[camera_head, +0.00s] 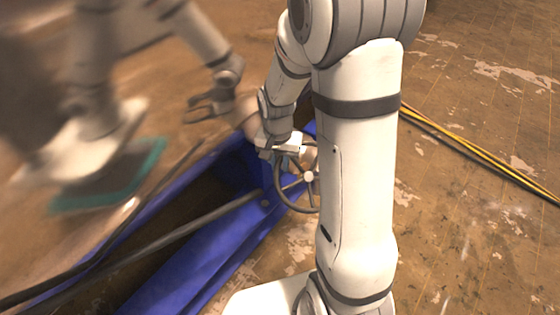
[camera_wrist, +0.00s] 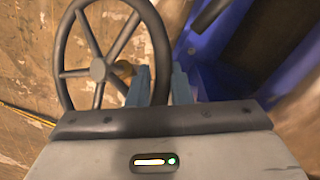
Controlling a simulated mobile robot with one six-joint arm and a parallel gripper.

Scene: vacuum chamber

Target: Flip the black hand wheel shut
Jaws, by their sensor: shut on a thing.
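The black hand wheel (camera_head: 309,176) stands at the blue frame in the middle of the head view, partly hidden behind my arm. In the wrist view the wheel (camera_wrist: 98,69) fills the upper left, with a round hub, several spokes and a dark rim. My gripper (camera_head: 288,158) is at the upper part of the wheel in the head view. In the wrist view the two blue-grey fingers of my gripper (camera_wrist: 160,88) stand on either side of the rim at its right side, shut on it.
A blue frame (camera_head: 185,270) runs diagonally from lower left to the wheel, with a dark rod (camera_head: 215,213) across it. Yellow and black cables (camera_head: 480,158) lie on the worn brown floor at right. Blurred white arm-like shapes and a teal-edged pad (camera_head: 110,185) show at left.

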